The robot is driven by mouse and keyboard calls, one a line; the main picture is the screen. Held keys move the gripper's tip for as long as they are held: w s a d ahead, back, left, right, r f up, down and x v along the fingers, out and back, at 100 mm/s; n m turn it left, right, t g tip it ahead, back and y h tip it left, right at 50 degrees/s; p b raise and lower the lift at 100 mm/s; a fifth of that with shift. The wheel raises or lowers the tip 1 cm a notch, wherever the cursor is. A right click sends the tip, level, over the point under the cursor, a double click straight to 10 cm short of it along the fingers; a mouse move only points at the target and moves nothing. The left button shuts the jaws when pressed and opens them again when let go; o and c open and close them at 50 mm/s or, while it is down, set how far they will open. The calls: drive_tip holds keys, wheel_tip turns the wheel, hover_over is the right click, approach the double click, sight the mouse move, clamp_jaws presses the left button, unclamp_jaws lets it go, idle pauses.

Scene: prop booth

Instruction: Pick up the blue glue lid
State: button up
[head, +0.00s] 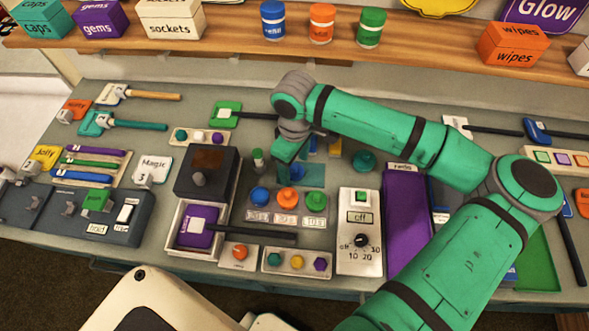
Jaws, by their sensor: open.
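My gripper (300,172) is open and points down over the middle of the bench. A small blue piece (297,172) shows beside or between its teal parts; I cannot tell whether it is the blue glue lid or whether the gripper touches it. A round blue cap (260,196) sits in front of the gripper, left of an orange cap (287,198) and a green cap (315,199), each with a small label before it. No readable word marks any of these as glue. My wrist and hand hide part of the bench behind.
A dark box (207,172) with a knob stands left of the gripper. A white timer panel (360,230) and a purple board (407,220) lie right. A small green-topped bottle (258,160) stands close left. Refill jars (272,22) stand on the shelf behind.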

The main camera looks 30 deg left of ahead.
drive_tip(key=shift+f, duration=0.4)
drive_tip(key=shift+c, duration=0.4)
drive_tip(key=c, duration=1)
drive_tip(key=shift+r, duration=0.1)
drive_tip(key=shift+c, duration=0.2)
